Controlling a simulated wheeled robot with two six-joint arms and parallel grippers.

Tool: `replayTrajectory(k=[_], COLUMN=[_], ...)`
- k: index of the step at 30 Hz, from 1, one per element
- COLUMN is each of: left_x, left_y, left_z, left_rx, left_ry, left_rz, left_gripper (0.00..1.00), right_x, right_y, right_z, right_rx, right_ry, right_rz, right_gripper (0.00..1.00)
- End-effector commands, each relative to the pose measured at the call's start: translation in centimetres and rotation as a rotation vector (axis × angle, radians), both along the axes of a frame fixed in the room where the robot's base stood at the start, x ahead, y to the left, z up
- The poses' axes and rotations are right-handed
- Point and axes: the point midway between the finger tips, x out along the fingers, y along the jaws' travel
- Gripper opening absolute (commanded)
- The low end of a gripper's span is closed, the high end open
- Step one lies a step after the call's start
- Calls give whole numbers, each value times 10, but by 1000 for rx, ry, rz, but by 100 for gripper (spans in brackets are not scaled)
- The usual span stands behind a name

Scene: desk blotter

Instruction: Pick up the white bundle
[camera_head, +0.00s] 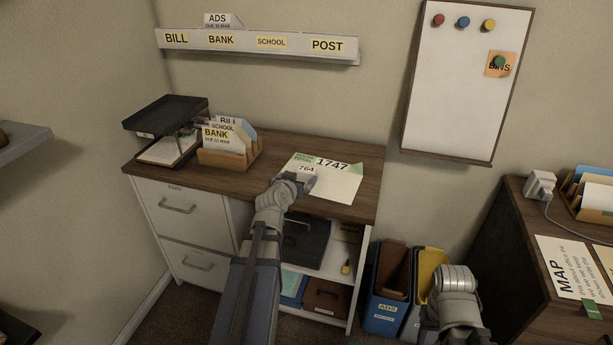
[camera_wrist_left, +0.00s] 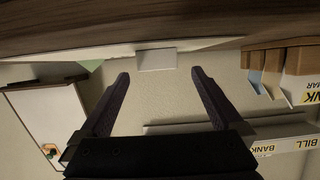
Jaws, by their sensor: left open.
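A small white block, which looks like the white bundle (camera_wrist_left: 157,59), stands on the blotter in the left wrist view, ahead of and between my fingers. In the head view the white bundle (camera_head: 307,169) seems to be the piece marked 764 on the white and green desk blotter (camera_head: 340,185), just beyond my left gripper. My left gripper (camera_head: 299,181) is open and low over the blotter's near-left part. Its two dark fingers (camera_wrist_left: 158,84) are apart with nothing between the tips. A grey part of my right arm shows at lower right, but its gripper does not.
A wooden card holder (camera_head: 229,153) with BANK and SCHOOL cards and a black tray stack (camera_head: 165,116) stand left on the desk (camera_head: 270,150). A label rail (camera_head: 255,46) and whiteboard (camera_head: 460,85) hang behind. Bins (camera_head: 388,292) stand right of the desk.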

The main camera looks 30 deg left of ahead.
Motion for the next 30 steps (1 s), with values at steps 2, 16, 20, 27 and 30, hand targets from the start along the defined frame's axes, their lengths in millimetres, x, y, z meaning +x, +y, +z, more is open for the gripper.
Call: replayTrajectory(k=[2, 16, 20, 27, 30], left_x=[11, 44, 63, 69, 68], left_y=[3, 8, 12, 12, 12], left_z=[-5, -10, -17, -17, -17], left_rx=[0, -1, 0, -1, -1], left_ry=[0, 1, 1, 1, 1], left_rz=[-2, -2, -2, -2, -2], left_gripper=[100, 100, 100, 100, 97], right_x=[0, 0, 0, 0, 0], right_y=[0, 0, 0, 0, 0], right_z=[-5, -9, -16, -17, -17], right_rx=[0, 0, 0, 0, 0], right_ry=[0, 0, 0, 0, 0], right_rz=[0, 0, 0, 0, 0], right_gripper=[50, 50, 50, 50, 50])
